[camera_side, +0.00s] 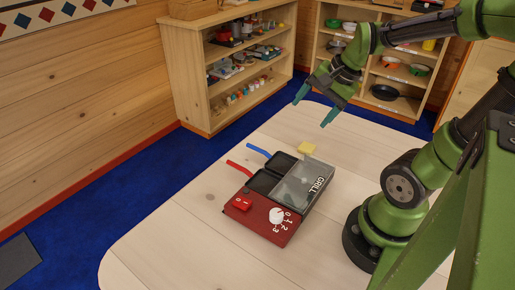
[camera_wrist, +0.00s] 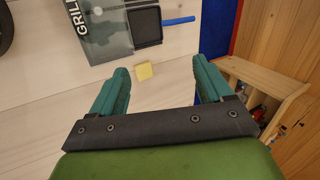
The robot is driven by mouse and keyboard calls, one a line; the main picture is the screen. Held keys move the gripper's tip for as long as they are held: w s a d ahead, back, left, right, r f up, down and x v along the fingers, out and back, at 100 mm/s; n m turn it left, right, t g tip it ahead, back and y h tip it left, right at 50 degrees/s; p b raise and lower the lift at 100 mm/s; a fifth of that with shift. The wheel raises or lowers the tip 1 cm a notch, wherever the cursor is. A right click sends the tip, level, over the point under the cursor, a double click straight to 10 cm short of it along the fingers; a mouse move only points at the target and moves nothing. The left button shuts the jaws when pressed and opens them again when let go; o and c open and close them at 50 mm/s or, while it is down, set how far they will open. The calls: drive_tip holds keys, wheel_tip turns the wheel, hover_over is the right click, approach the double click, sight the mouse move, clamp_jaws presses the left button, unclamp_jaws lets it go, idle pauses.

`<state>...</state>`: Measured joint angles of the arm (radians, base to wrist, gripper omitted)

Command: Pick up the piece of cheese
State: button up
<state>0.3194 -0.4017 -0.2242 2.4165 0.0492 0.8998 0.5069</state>
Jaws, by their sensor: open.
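The piece of cheese (camera_side: 307,148) is a small pale yellow block at the far end of the toy grill on the table. In the wrist view the cheese (camera_wrist: 144,71) lies on the bare pale wood just beside the grill's edge, between and ahead of my fingers. My gripper (camera_side: 315,113) is open and empty, raised above the table near its far edge. Its two teal fingers (camera_wrist: 160,80) are spread apart in the wrist view.
The red and grey toy grill (camera_side: 272,214) has a dial, a grey lid marked GRILL and small black pans with a red handle (camera_side: 239,168) and a blue handle (camera_side: 258,151). The table (camera_side: 170,230) is clear at the left. Shelves (camera_side: 205,90) stand behind.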

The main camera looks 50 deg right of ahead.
drive_tip(key=s+d+f+m+g, duration=0.1)
drive_tip(key=d+f+m, duration=0.1)
drive_tip(key=d+m, duration=0.45)
drive_tip(key=s+d+f+m, duration=0.2)
drive_tip(key=d+m, duration=0.1)
drive_tip(key=m, duration=0.9)
approach(307, 147)
drive_tip(key=shift+w+a+f+h, duration=0.15)
drive_tip(key=shift+w+f, duration=0.1)
drive_tip(key=shift+f, duration=0.35)
drive_tip(key=shift+w+a+f+h, duration=0.15)
drive_tip(key=shift+w+f, duration=0.1)
drive_tip(key=shift+f, duration=0.3)
drive_tip(key=shift+d+x, duration=0.2)
drive_tip(key=shift+x, duration=2.55)
drive_tip(key=c, duration=1.1)
